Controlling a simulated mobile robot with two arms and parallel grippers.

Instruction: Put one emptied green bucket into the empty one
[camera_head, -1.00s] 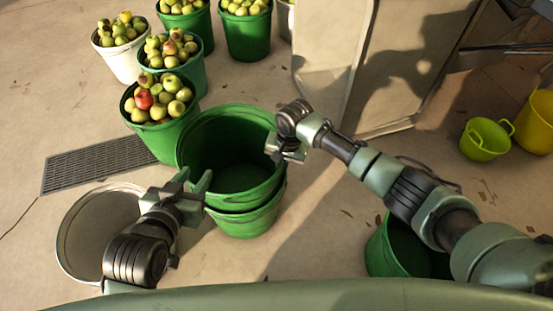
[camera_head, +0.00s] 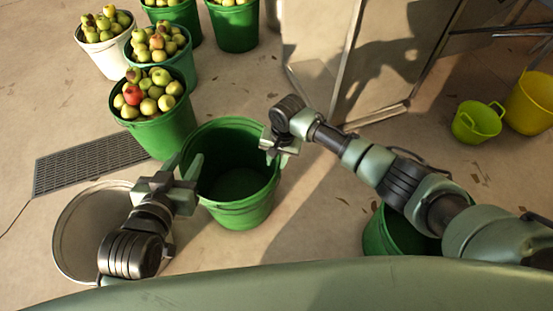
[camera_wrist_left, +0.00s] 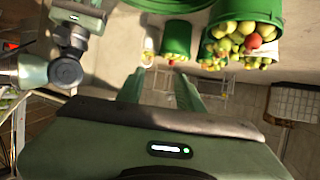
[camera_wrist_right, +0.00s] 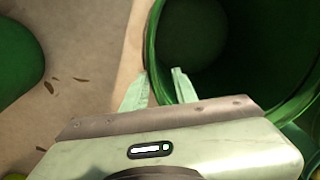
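An empty-looking green bucket (camera_head: 243,216) stands upright on the floor in the middle of the head view. My right gripper (camera_head: 277,140) is at the right rim. In the right wrist view its fingers are apart, with the bucket rim (camera_wrist_right: 151,55) between or just behind them. Another green bucket (camera_head: 376,236) stands at lower right, partly hidden by my right arm.
Green buckets full of apples (camera_head: 170,133) and a white one (camera_head: 108,62) stand at upper left. Yellow-green (camera_head: 475,124) and yellow (camera_head: 528,108) tubs stand right. A metal panel (camera_head: 375,65) rises behind.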

